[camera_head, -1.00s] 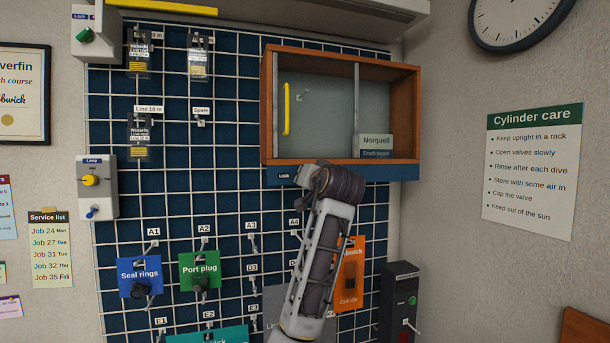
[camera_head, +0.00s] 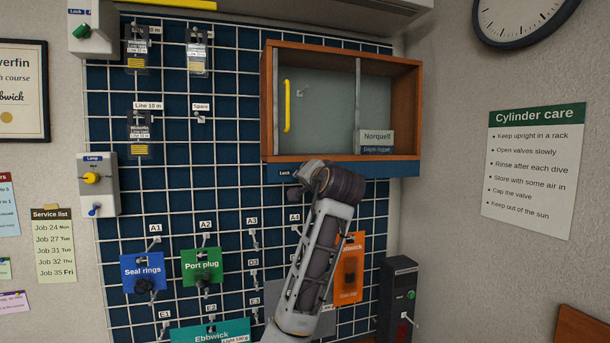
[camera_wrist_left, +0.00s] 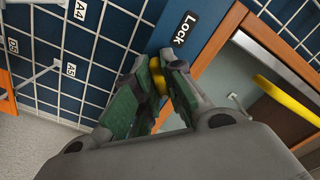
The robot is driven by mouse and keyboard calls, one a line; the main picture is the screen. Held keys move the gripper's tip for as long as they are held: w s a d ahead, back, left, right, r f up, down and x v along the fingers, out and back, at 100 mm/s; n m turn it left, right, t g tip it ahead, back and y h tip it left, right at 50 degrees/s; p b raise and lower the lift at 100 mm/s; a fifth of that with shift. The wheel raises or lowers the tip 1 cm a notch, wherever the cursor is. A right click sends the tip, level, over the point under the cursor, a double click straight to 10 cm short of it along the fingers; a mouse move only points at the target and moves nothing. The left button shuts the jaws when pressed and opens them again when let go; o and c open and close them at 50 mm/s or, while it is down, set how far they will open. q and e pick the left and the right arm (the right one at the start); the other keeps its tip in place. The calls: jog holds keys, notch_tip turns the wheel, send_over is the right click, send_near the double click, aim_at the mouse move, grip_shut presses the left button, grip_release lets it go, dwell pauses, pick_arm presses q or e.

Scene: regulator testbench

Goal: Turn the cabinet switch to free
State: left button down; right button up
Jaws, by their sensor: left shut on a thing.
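The cabinet (camera_head: 411,107) is a wooden box with a grey panel and a yellow handle (camera_head: 288,106). Below it is a blue strip (camera_head: 385,170) with a "Lock" label (camera_head: 284,173), also in the left wrist view (camera_wrist_left: 184,28). The cabinet switch shows in the left wrist view as a yellow knob (camera_wrist_left: 157,80) beside that label. My left gripper (camera_wrist_left: 155,63) is shut on this knob, its green-padded fingers either side. In the head view my wrist hides the knob, and its setting cannot be read. My right gripper is not in view.
A lock box (camera_head: 92,34) with a green knob is at the upper left, and a lamp box (camera_head: 98,187) below it. Hooks and bags, such as Seal rings (camera_head: 143,268) and Port plug (camera_head: 202,266), fill the grid. A black box (camera_head: 400,290) stands lower right.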

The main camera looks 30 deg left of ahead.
pick_arm(q)
jog(key=shift+r, duration=0.1)
jog(key=c, duration=1.5)
grip_release()
jog(key=v, duration=1.2)
